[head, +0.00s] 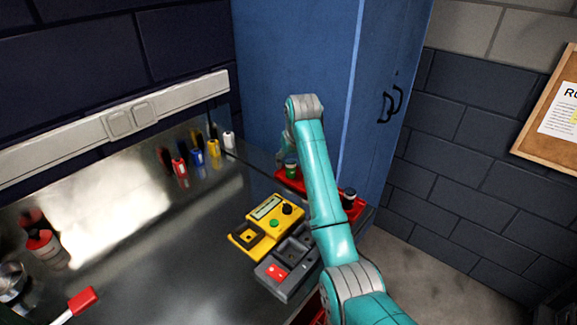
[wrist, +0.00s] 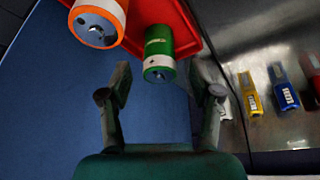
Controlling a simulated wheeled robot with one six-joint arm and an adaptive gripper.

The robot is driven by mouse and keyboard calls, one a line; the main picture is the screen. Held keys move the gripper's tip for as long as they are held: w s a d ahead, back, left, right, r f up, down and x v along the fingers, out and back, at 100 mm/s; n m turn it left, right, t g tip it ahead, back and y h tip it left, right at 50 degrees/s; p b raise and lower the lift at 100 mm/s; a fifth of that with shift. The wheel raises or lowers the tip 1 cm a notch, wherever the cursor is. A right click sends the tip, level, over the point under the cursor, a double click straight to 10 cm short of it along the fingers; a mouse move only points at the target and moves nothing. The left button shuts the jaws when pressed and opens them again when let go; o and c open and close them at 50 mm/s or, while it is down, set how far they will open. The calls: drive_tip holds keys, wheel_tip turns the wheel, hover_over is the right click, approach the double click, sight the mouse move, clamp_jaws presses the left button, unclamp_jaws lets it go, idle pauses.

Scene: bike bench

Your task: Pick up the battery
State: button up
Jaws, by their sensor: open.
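A green battery (wrist: 158,42) with a white band stands in the red tray (wrist: 186,14) in the wrist view. It also shows in the head view (head: 291,169), just left of my arm. An orange and white battery (wrist: 98,18) is to its left in the wrist view, cut off by the top edge. My gripper (wrist: 160,72) is open and empty. Its fingertips lie either side of the green battery's near end in the picture; I cannot tell how far apart in depth they are. In the head view my arm hides most of the tray and the gripper.
A yellow device (head: 266,222) with a display and a dark grey device (head: 290,268) with a red part sit on the metal bench (head: 150,225). A dark-topped battery (head: 348,197) stands at the tray's right end. A blue cabinet (head: 290,50) rises behind.

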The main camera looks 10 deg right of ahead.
drive_tip(key=shift+w+f, duration=0.2)
drive_tip(key=shift+f, duration=0.1)
clamp_jaws()
drive_tip(key=shift+r, duration=0.1)
